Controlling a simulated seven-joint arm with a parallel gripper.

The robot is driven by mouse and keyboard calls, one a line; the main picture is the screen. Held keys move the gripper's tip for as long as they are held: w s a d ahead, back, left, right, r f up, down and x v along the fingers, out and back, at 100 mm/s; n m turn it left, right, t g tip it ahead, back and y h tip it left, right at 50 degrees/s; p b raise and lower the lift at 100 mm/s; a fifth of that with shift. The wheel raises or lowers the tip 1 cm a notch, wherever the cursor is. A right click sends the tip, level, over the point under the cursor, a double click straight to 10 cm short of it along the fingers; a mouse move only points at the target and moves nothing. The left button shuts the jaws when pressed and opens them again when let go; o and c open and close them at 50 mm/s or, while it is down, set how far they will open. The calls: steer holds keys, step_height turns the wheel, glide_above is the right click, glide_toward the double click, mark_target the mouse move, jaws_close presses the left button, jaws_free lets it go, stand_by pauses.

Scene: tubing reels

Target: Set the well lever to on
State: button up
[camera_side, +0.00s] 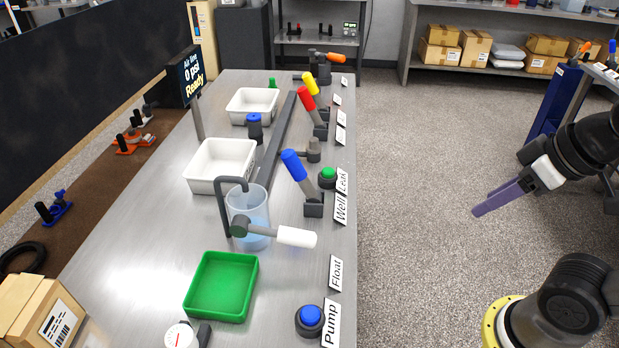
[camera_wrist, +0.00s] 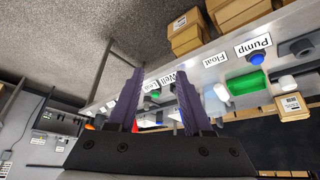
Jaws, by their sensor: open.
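The well lever has a blue handle (camera_side: 293,165) on a dark grey base (camera_side: 313,204), beside the "Well" label (camera_side: 340,209) on the bench's right edge. Its handle tilts up and to the left, away from the label. In the wrist view the "Well" label (camera_wrist: 167,79) shows between my fingers, but the lever is too small and partly hidden to read its tilt. My gripper (camera_side: 477,212) is open and empty, with purple fingers, over the floor well to the right of the bench. The fingers also show in the wrist view (camera_wrist: 158,80).
A white-handled float lever (camera_side: 296,237) stands by a clear water beaker (camera_side: 260,205) in front of the well lever. A green leak button (camera_side: 328,173) and red lever (camera_side: 306,98) stand behind it. A blue pump button (camera_side: 310,316) is nearer. Air between my gripper and the bench is clear.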

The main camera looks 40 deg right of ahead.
steer(key=o, duration=0.3)
steer(key=shift+s+f, duration=0.1)
steer(key=shift+s, duration=0.05)
steer(key=w+r+n, duration=0.3)
steer(key=w+r, duration=0.4)
steer(key=r, duration=0.4)
steer(key=w+a+r+n+g, duration=0.1)
steer(key=w+a+r, duration=0.1)
steer(key=w, duration=0.4)
steer(key=w+a+r+n+g, duration=0.1)
steer(key=w+r, duration=0.1)
steer(key=w, duration=0.4)
steer(key=n+g, duration=0.2)
steer(key=g, duration=0.1)
glide_above(296, 178)
steer(key=w, duration=0.1)
steer(key=shift+h, duration=0.4)
step_height(296, 178, down, 13)
steer(key=shift+d+f, duration=0.1)
steer(key=shift+f, duration=0.35)
steer(key=f, duration=1.3)
steer(key=shift+w+d, duration=0.3)
steer(key=shift+d, duration=0.1)
